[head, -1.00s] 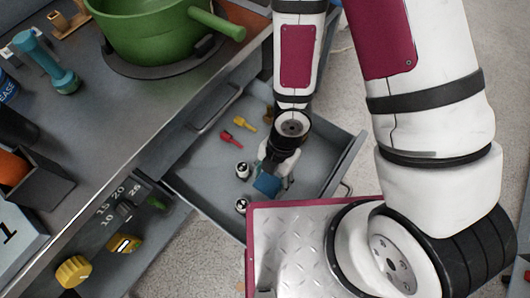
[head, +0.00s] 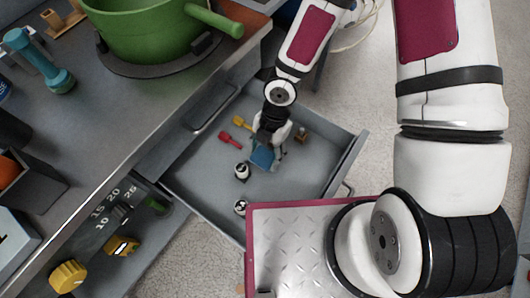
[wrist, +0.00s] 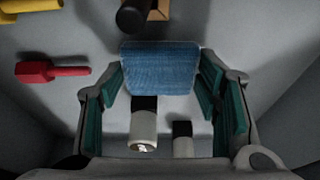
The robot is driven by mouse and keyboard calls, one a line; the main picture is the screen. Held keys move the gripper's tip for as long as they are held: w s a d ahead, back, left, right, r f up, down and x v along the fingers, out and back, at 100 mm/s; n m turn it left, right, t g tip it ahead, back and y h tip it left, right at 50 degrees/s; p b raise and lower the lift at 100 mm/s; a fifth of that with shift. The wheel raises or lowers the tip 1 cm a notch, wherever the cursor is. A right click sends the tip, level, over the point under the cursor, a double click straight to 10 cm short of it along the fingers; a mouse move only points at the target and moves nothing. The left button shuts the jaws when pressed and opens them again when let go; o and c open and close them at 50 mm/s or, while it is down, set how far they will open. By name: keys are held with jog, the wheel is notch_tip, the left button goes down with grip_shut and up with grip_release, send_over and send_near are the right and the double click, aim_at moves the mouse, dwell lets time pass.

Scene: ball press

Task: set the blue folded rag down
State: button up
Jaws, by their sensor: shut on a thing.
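The blue folded rag (head: 262,158) is in my gripper (head: 268,146), inside the open drawer's outline. In the wrist view the rag (wrist: 160,68) spans between the two teal-padded fingertips (wrist: 162,80), which touch or nearly touch its left and right ends. My gripper is shut on it. The grey drawer (head: 305,180) is pulled out below the worktop. I cannot tell whether the rag touches the drawer floor.
Two black-and-white pieces (head: 241,171) lie left of and below the rag. A red tool (head: 229,138) and a yellow tool (head: 241,122) lie to the left, a brown block (head: 302,135) to the right. The drawer floor at lower right is clear. A green pot (head: 150,30) stands on the worktop.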

jog(key=shift+f, duration=0.55)
jog(key=o, duration=1.1)
jog(key=shift+f, duration=0.1)
jog(key=shift+o, duration=0.2)
